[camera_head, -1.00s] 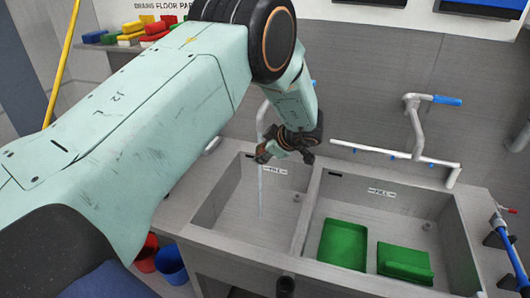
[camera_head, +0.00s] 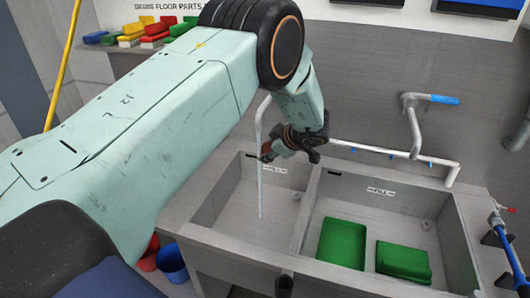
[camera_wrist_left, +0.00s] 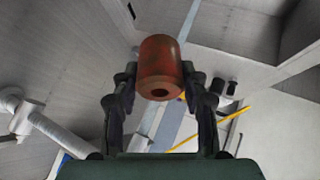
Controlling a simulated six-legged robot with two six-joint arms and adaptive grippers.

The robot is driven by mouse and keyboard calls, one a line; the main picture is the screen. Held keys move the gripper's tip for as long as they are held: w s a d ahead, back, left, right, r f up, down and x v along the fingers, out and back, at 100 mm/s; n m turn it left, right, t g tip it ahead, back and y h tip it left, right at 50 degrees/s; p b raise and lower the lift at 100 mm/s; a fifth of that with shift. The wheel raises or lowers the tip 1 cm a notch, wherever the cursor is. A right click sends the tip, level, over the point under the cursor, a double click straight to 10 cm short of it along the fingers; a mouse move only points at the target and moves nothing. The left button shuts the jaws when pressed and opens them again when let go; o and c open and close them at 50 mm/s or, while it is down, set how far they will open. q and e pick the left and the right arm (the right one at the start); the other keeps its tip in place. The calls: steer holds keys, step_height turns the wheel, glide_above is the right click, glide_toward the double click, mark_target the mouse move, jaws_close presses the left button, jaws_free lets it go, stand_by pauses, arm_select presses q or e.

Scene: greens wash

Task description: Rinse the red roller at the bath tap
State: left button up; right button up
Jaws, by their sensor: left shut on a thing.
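My left gripper (camera_head: 275,148) is shut on the red roller (camera_head: 266,151) above the left basin (camera_head: 235,205) of the sink. In the left wrist view the roller (camera_wrist_left: 160,62) is a rusty red cylinder with a dark hole in its end, held between the two fingers (camera_wrist_left: 160,95). The bath tap (camera_head: 264,104) is partly hidden behind my left arm. A thin pale stream (camera_head: 260,195) falls straight down from it into the left basin. The roller is close beside the stream, just right of it; I cannot tell whether they touch. My right gripper is not in view.
The right basin (camera_head: 393,211) holds two green trays (camera_head: 342,243), (camera_head: 403,262). A second tap with a blue handle (camera_head: 444,99) and a wall pipe stand behind it. Red and blue buckets (camera_head: 171,263) stand below left.

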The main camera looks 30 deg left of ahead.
arm_select(q)
steer(key=shift+a, duration=0.1)
steer(key=shift+s+a, duration=0.1)
steer(key=shift+a, duration=0.15)
steer(key=shift+s+a+p, duration=0.15)
steer(key=shift+s+p, duration=0.15)
steer(key=shift+a, duration=0.1)
steer(key=shift+w, duration=0.1)
steer(key=shift+w+d, duration=0.3)
steer(key=shift+d, duration=0.25)
steer(key=shift+a, duration=0.2)
